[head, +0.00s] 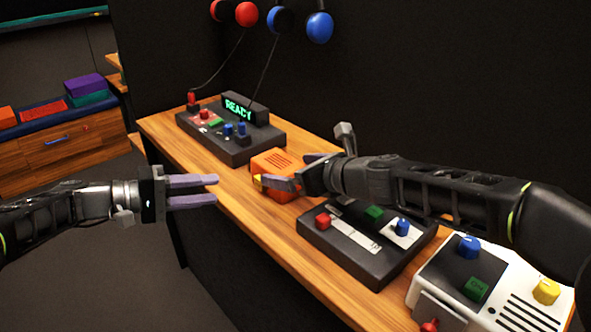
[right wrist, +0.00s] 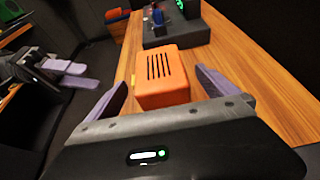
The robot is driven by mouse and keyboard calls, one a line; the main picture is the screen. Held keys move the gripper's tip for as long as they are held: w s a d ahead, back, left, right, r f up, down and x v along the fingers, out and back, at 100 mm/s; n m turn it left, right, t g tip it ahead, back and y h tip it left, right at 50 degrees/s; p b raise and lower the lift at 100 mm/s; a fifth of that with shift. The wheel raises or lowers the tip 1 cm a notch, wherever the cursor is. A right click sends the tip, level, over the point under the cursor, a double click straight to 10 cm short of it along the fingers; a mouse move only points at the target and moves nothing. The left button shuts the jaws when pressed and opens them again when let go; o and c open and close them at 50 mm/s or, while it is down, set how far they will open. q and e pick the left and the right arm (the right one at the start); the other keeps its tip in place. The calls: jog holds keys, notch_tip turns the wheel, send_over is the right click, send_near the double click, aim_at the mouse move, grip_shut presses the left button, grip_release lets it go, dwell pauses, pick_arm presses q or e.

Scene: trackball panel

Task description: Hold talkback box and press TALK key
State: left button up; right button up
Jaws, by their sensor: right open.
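The orange talkback box (head: 272,160) sits on the wooden counter, with dark slots on its top. It also shows in the right wrist view (right wrist: 162,90). My right gripper (head: 286,171) is open, its fingers reaching along either side of the box; in the right wrist view gaps show between box and fingers. A small yellow part (head: 257,181) shows at the box's near side by a fingertip; I cannot tell whether it is the TALK key. My left gripper (head: 215,190) is open and empty, off the counter's front edge, left of the box.
A dark console (head: 240,147) with a READY display stands behind the box. A dark panel (head: 350,262) with red, green and blue controls and a white unit (head: 520,285) stand nearer. Red and blue headphones hang on the dark wall.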

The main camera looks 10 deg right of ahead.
jog(key=shift+c, duration=0.5)
jog(key=c, duration=1.5)
pick_arm(q)
grip_shut()
dwell(0.4)
